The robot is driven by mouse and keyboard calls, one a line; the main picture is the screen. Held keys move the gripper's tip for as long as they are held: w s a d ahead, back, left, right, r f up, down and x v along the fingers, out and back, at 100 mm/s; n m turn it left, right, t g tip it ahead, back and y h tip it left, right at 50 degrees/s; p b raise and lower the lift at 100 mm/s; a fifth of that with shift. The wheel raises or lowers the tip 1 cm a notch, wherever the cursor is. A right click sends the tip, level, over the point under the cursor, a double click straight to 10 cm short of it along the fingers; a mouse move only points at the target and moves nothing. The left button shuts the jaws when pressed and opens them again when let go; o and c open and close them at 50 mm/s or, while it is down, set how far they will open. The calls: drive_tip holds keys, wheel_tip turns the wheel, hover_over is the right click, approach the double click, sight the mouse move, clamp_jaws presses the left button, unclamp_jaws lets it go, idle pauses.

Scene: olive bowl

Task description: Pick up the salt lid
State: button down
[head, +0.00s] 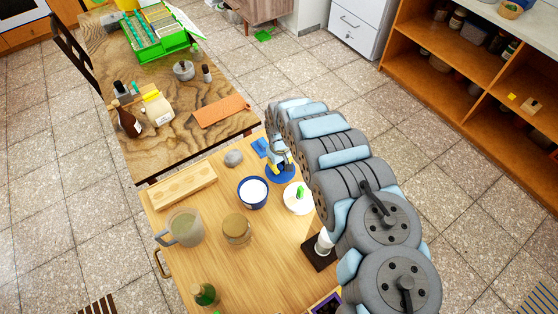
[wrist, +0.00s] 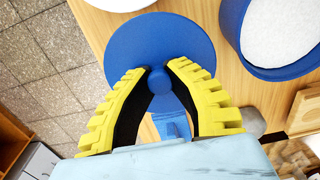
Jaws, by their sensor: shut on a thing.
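The salt lid (head: 273,178) is a flat blue disc with a round knob, to the right of the blue salt bowl (head: 253,205) on the light wood table. In the wrist view, the lid (wrist: 150,38) spreads out below my fingers, and its knob is between the two yellow-and-black fingertips. My gripper (wrist: 159,82) is shut on the knob; in the head view, my gripper (head: 280,165) points down onto the lid. The open bowl (wrist: 232,35) of white salt is at the upper right of the wrist view. I cannot tell whether the lid touches the table.
A white plate (head: 292,204) with a green item is close in front of the lid. A small blue object (head: 260,147) and a grey stone (head: 233,158) lie behind. A wooden tray (head: 183,186), glass mug (head: 185,228) and jar (head: 236,229) stand left.

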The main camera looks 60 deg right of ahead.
sight(283, 177)
drive_tip(key=r+p, duration=0.1)
drive_tip(key=p, duration=0.1)
drive_tip(key=s+a+r+p, duration=0.1)
drive_tip(key=r+p, duration=0.1)
drive_tip(key=s+a+r+p, duration=0.1)
drive_tip(key=p, duration=0.1)
drive_tip(key=shift+s+a+r, duration=0.1)
drive_tip(key=shift+a+r, duration=0.1)
drive_tip(key=shift+r, duration=0.15)
drive_tip(key=s+a+r+p, duration=0.3)
drive_tip(key=s+a+p, duration=0.2)
drive_tip(key=p, duration=0.7)
drive_tip(key=shift+s+a, duration=0.35)
drive_tip(key=shift+a, duration=0.2)
